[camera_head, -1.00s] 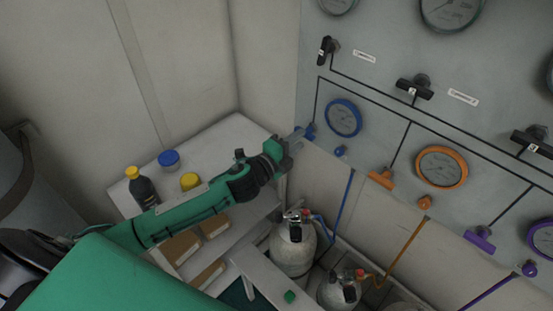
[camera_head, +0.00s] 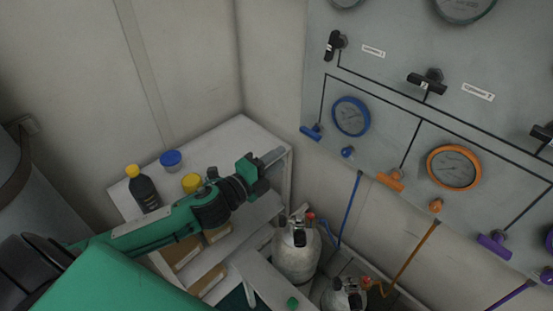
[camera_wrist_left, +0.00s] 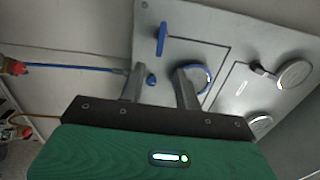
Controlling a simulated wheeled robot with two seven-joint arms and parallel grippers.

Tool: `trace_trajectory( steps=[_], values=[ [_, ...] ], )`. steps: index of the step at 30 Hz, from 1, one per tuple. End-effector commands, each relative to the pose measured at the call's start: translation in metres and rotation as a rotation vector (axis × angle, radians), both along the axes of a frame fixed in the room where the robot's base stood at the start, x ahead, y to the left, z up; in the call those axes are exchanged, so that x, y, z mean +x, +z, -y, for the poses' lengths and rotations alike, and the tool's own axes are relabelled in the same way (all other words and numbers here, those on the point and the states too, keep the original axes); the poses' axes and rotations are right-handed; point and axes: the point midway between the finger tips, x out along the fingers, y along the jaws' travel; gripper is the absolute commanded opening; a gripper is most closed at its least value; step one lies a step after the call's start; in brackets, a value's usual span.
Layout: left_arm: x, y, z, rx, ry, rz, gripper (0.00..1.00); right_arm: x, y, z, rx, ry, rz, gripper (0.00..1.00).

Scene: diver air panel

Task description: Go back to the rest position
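My left gripper (camera_head: 272,157) reaches in from the left, over the white shelf unit and in front of the grey panel. It holds nothing. In the left wrist view its two fingers (camera_wrist_left: 158,88) stand apart with a gap between them. The blue valve handle (camera_head: 311,132) is on the panel, up and to the right of the gripper and clear of it. It also shows in the left wrist view (camera_wrist_left: 161,38), beyond the fingers. The blue gauge (camera_head: 351,117) is right of that handle; one finger partly covers it in the wrist view. My right gripper is not in view.
The white shelf unit (camera_head: 236,135) below my arm carries a dark bottle (camera_head: 144,190), a blue-lidded jar (camera_head: 171,160) and a yellow-lidded one (camera_head: 191,183). Gas cylinders (camera_head: 296,255) stand below the panel. Orange (camera_head: 390,181) and purple (camera_head: 494,245) handles are further right.

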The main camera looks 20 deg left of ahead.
Motion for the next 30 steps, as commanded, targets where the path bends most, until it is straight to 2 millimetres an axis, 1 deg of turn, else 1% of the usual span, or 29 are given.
trace_trajectory(
  steps=[8, 11, 14, 17, 18, 20, 21, 22, 25, 30],
  values=[
    [-0.001, -0.003, 0.000, -0.022, 0.015, -0.016, 0.33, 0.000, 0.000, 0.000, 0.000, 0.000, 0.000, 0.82],
    [-0.007, -0.015, -0.003, -0.111, 0.081, -0.088, 0.33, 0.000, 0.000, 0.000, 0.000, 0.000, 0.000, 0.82],
    [-0.022, -0.039, -0.009, -0.268, 0.209, -0.226, 0.33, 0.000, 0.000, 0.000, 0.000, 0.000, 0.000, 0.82],
    [-0.049, -0.072, -0.017, -0.459, 0.378, -0.413, 0.33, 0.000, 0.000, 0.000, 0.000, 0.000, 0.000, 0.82],
    [-0.062, -0.087, -0.019, -0.532, 0.447, -0.491, 0.33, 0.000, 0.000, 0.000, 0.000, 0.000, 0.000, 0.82],
    [-0.085, -0.107, -0.021, -0.632, 0.549, -0.607, 0.33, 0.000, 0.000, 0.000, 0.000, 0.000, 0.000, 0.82],
    [-0.101, -0.120, -0.021, -0.692, 0.615, -0.682, 0.33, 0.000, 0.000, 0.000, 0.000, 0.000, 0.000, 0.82],
    [-0.113, -0.129, -0.021, -0.733, 0.661, -0.734, 0.33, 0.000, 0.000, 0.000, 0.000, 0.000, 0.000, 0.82],
    [-0.149, -0.151, -0.018, -0.840, 0.793, -0.885, 0.33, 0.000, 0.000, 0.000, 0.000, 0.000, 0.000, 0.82],
    [-0.205, -0.175, -0.009, -0.968, 0.973, -1.092, 0.33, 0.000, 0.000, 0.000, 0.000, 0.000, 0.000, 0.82]
  ],
)
